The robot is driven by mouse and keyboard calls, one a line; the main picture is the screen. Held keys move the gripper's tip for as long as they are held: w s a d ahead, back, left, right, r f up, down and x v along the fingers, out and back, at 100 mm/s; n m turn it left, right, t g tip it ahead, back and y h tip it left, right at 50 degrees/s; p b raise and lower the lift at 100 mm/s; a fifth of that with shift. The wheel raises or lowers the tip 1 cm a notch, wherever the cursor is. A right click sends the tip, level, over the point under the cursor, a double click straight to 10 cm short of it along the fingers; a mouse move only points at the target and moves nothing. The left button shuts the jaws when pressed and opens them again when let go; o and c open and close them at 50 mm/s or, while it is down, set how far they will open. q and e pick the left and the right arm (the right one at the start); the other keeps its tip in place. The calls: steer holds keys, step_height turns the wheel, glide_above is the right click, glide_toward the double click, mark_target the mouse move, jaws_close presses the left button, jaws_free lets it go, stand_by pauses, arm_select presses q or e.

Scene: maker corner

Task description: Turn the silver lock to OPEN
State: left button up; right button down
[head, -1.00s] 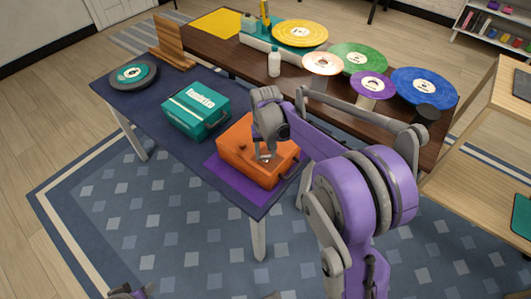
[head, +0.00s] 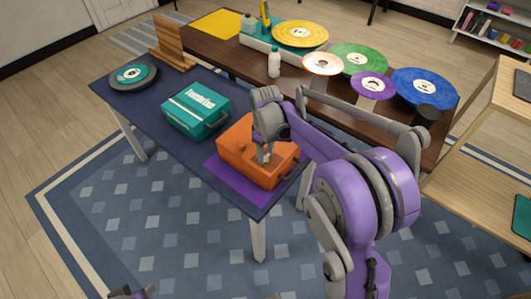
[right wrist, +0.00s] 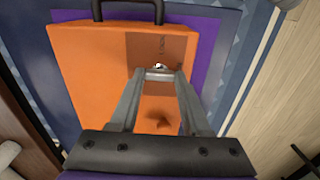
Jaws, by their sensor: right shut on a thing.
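An orange box (head: 238,158) stands on a purple mat at the near right end of the dark blue table. It also shows in the right wrist view (right wrist: 85,70), with a darker brown-orange area on its top. My right gripper (head: 264,160) reaches down onto the top of this box. In the right wrist view its fingertips (right wrist: 160,75) close around a small silver lock (right wrist: 158,67). The fingers hide most of the lock, and I cannot read its setting.
A teal box (head: 195,111) stands to the left on the table. Coloured discs (head: 300,33) sit on the brown table behind.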

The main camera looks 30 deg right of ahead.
mark_target(266, 156)
steer(key=shift+n, duration=0.3)
steer(key=shift+c, duration=1.8)
jaws_free()
step_height(266, 156, up, 11)
steer(key=shift+p, duration=0.45)
steer(key=shift+f, duration=0.1)
steer(key=s+a+f+m+t+p, duration=0.1)
steer(key=s+a, duration=0.4)
steer(key=s, duration=0.5)
steer(key=s+a+f+m+t+p, duration=0.1)
steer(key=s+a+m+t+p, duration=0.2)
steer(key=s, duration=0.8)
steer(key=shift+s+a+m+t, duration=0.25)
steer(key=shift+a+m+t, duration=0.15)
steer(key=shift+a+t, duration=0.5)
